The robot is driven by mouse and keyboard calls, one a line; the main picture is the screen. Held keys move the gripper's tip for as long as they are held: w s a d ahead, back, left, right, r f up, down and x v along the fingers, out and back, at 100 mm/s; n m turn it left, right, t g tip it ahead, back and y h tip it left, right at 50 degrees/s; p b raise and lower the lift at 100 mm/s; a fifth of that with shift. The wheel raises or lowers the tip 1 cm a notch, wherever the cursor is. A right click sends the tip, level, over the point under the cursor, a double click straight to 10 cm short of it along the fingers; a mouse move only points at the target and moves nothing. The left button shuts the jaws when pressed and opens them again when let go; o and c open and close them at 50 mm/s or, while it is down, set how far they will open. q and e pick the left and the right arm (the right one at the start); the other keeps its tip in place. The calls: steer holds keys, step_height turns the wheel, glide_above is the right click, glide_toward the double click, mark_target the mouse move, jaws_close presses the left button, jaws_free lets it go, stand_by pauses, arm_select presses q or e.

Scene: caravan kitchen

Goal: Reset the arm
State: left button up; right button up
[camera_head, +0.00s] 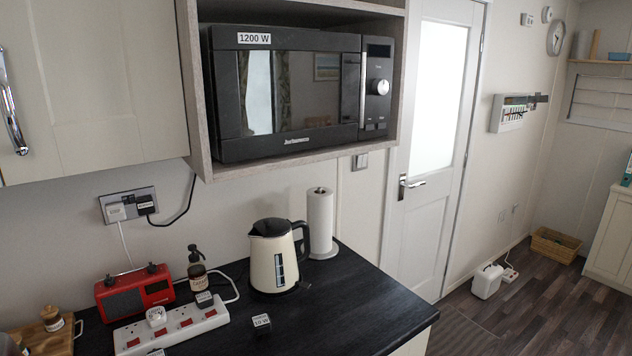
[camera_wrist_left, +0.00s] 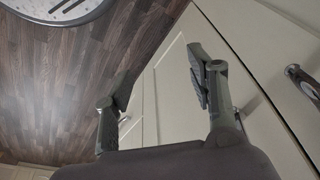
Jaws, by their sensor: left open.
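My left gripper (camera_wrist_left: 156,86) shows only in the left wrist view. Its two dark fingers are spread wide apart with nothing between them. Pale cabinet fronts (camera_wrist_left: 175,100) with metal handles lie beyond the fingers, and a wood-plank floor (camera_wrist_left: 70,80) shows to the left. I cannot tell how far the fingers are from the cabinet. No arm of mine can be clearly made out in the head view, and my right gripper is in neither view.
In the head view, a dark worktop (camera_head: 345,310) holds a cream kettle (camera_head: 272,262), a paper towel roll (camera_head: 320,222), a red radio (camera_head: 134,292), a pump bottle (camera_head: 197,270) and a power strip (camera_head: 172,328). A microwave (camera_head: 290,92) sits above. Floor (camera_head: 540,310) at right is mostly clear.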

arm_select(q)
steer(key=s+a+f+g+b, duration=0.1)
steer(key=s+a+f+b, duration=0.1)
steer(key=s+f, duration=1.5)
step_height(320, 180, down, 3)
steer(key=shift+s+a+f, duration=0.1)
steer(key=shift+s+a, duration=0.1)
steer(key=shift+a, duration=0.35)
